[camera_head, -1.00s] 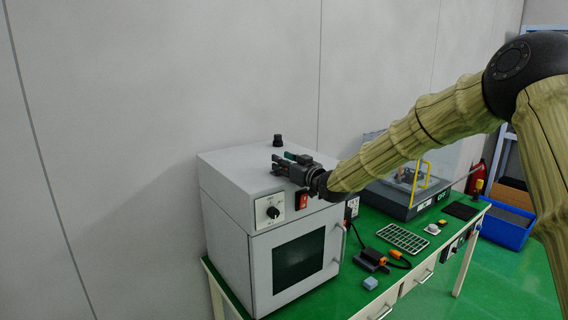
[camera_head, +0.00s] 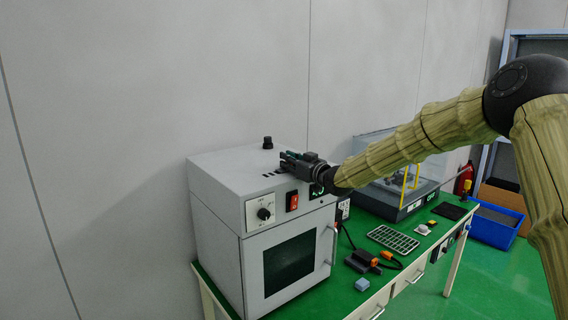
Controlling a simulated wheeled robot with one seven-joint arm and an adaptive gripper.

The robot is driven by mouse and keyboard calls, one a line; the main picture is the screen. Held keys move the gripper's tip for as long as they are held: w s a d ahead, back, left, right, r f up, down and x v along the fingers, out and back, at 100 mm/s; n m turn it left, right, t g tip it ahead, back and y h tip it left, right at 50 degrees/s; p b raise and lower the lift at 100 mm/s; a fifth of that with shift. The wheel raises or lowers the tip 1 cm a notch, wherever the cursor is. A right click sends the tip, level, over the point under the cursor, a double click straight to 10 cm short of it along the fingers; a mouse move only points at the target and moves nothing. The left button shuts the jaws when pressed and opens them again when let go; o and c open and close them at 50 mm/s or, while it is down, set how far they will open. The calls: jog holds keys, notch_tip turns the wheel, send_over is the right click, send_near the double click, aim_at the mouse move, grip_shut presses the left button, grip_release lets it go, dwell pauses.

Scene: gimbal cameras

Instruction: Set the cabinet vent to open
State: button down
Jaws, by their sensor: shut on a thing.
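The cabinet (camera_head: 215,180) is a light grey box oven with a dark door window, standing at the left end of the green bench. Dark slots (camera_head: 271,172) show on its top, just left of and in front of my gripper. My gripper (camera_head: 285,158) lies low over the right part of the top, fingers pointing left, and is shut at the vent area. What sits between its fingers is too small and hidden to make out clearly. A black round knob (camera_head: 267,143) stands on the top behind the fingers, apart from them.
The front panel carries a dial (camera_head: 264,213) and a red switch (camera_head: 292,201). To the right are a black and orange tool (camera_head: 362,261), a blue block (camera_head: 362,285), a green rack (camera_head: 393,239) and a clear-covered machine (camera_head: 385,200). A wall stands close behind.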

jog(key=c, duration=1.4)
grip_release()
jog(key=shift+w+d, duration=0.15)
jog(key=shift+d, duration=0.25)
jog(key=shift+c, duration=0.2)
jog(key=shift+a, duration=0.15)
jog(key=shift+s, duration=0.2)
jog(key=v, duration=1.2)
jog(key=shift+w, duration=0.15)
jog(key=shift+d, duration=0.2)
